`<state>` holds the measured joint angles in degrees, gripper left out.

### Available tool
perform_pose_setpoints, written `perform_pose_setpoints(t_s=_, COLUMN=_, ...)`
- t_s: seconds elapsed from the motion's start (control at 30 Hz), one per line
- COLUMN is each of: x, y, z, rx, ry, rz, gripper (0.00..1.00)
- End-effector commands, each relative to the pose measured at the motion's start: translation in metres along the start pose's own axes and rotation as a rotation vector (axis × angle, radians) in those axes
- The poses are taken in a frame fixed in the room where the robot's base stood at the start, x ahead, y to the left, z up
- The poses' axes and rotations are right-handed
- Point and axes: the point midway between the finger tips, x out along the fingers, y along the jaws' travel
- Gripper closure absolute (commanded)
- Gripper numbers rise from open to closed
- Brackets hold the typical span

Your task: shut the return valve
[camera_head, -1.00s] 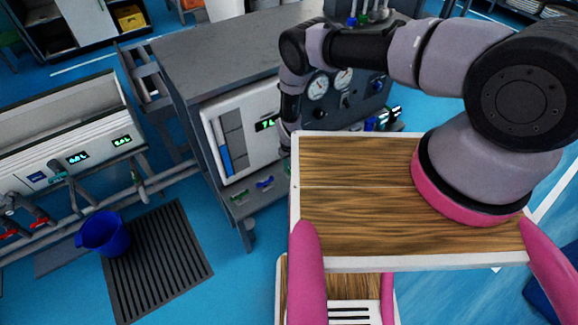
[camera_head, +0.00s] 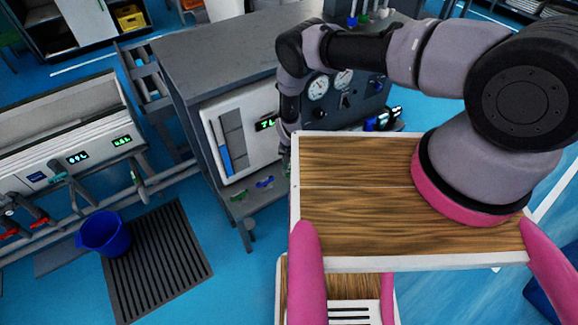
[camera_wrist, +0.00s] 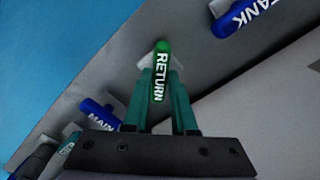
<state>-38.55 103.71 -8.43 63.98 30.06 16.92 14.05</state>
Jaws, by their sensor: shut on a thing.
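The return valve has a green handle (camera_wrist: 160,82) lettered RETURN, seen in the wrist view near the middle on a grey panel. My gripper (camera_wrist: 162,74) has two teal fingers, one on each side of this handle, and is shut on it. The handle points nearly straight along the fingers. In the head view my wrist (camera_head: 288,110) reaches down at the front of the grey cabinet, and the wooden board hides part of the area around the fingertips. The return handle cannot be clearly made out there.
A blue TANK handle (camera_wrist: 245,15) lies to the upper right of the return handle, and a blue MAIN handle (camera_wrist: 100,114) to the lower left. The grey cabinet (camera_head: 215,60) carries gauges. A blue bucket (camera_head: 104,234) stands beside a dark floor grate (camera_head: 160,262).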

Motion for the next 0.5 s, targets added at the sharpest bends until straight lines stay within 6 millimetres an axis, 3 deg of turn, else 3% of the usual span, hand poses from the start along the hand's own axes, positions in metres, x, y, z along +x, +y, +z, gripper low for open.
perform_pose_setpoints(t_s=0.5, x=0.0001, y=-0.0001, z=0.0004, rx=0.477, ry=0.0, rz=0.0, gripper=1.0)
